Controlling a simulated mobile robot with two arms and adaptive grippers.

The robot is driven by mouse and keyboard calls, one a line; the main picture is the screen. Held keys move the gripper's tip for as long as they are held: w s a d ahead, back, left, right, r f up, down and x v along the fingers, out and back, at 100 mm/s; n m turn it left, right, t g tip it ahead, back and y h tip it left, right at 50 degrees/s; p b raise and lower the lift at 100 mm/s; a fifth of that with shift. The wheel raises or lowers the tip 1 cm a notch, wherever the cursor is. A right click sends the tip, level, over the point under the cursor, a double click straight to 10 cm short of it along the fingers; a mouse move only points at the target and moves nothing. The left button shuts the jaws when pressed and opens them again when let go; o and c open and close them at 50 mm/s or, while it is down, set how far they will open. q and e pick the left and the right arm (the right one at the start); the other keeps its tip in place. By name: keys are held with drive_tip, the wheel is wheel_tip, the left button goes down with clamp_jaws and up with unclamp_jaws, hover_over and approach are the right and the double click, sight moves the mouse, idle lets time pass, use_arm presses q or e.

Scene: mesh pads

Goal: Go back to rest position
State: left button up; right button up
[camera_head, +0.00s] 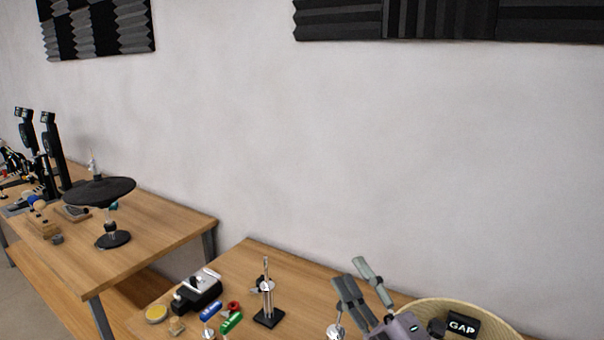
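My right gripper (350,272) is at the bottom right of the head view, above the near wooden table (300,282). Its two grey fingers point up and to the left with a gap between them, and nothing is held there. The wicker basket (497,324) is just right of its wrist, which hides part of the basket's left side. My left gripper is out of view.
A black box marked GAP (462,325) lies in the basket. A metal stand (267,300), a black-and-silver device (197,292) and blue and green items (231,322) are on the near table. Another table (150,232) with a round black platform (99,191) stands left.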

drive_tip(key=s+d+f+m+g+h, duration=0.3)
drive_tip(key=d+f+m+h, duration=0.35)
drive_tip(key=f, duration=0.25)
drive_tip(key=s+d+f+m+g+h, duration=0.25)
drive_tip(key=d+f+m+h, duration=0.25)
drive_tip(key=f+m, duration=0.4)
drive_tip(key=s+f+m+g, duration=0.2)
drive_tip(key=s+f+g, duration=0.3)
drive_tip(key=s+f, duration=0.45)
drive_tip(key=s+f+m+g, duration=0.1)
drive_tip(key=s+f+g, duration=0.5)
drive_tip(key=s, duration=0.6)
wheel_tip(320, 180, down, 30)
drive_tip(key=s+g+b, duration=0.1)
drive_tip(key=b, duration=0.4)
drive_tip(key=s+d+f+b, duration=0.1)
drive_tip(key=s+f+b, duration=0.1)
drive_tip(key=s+f, duration=0.6)
drive_tip(key=s+d+f+g+b, duration=0.1)
drive_tip(key=s+f+b, duration=0.2)
drive_tip(key=s+f, duration=0.6)
wheel_tip(320, 180, down, 4)
drive_tip(key=shift+s+d+f, duration=0.2)
drive_tip(key=shift+d, duration=0.2)
